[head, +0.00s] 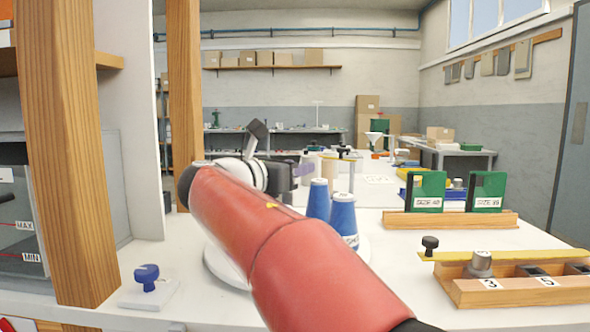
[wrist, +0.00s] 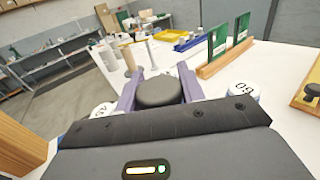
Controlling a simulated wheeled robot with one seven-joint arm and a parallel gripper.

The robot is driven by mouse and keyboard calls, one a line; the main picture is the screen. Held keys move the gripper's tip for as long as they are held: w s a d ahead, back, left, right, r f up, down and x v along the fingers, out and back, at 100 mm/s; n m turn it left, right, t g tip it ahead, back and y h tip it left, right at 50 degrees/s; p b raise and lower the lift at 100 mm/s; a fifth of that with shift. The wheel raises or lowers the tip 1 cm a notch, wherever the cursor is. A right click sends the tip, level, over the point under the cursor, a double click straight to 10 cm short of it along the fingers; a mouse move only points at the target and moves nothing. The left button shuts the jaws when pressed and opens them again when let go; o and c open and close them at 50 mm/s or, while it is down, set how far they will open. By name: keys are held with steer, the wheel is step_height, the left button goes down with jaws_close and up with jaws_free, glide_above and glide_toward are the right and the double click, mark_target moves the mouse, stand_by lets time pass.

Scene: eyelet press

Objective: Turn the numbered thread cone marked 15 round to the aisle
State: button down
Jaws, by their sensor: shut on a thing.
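My gripper (wrist: 158,88) has its purple fingers on either side of a dark round knob (wrist: 158,94) and is shut on it. In the head view my gripper (head: 300,170) is partly behind my red arm, and the knob is hidden. Two blue thread cones with white tops, a rear one (head: 318,200) and a front one (head: 344,218), stand on a round white base (head: 215,262) behind my arm. In the wrist view one numbered white top (wrist: 243,91) seems to read 60. Another top (wrist: 102,110) at the left is partly covered. I cannot make out a 15.
Green size blocks (head: 427,190) stand on a wooden rail at the right. A wooden tray (head: 520,290) with a yellow bar lies at the front right. A blue knob on a white plate (head: 147,285) sits at the front left, by a wooden post (head: 78,150).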

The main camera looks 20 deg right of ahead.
steer(key=shift+w+n+t+y, duration=0.1)
steer(key=shift+n+t+y, duration=0.4)
steer(key=shift+t, duration=0.1)
steer(key=c, duration=0.9)
jaws_free()
steer(key=shift+a, duration=0.1)
steer(key=v, duration=0.7)
steer(key=shift+s+a, duration=0.25)
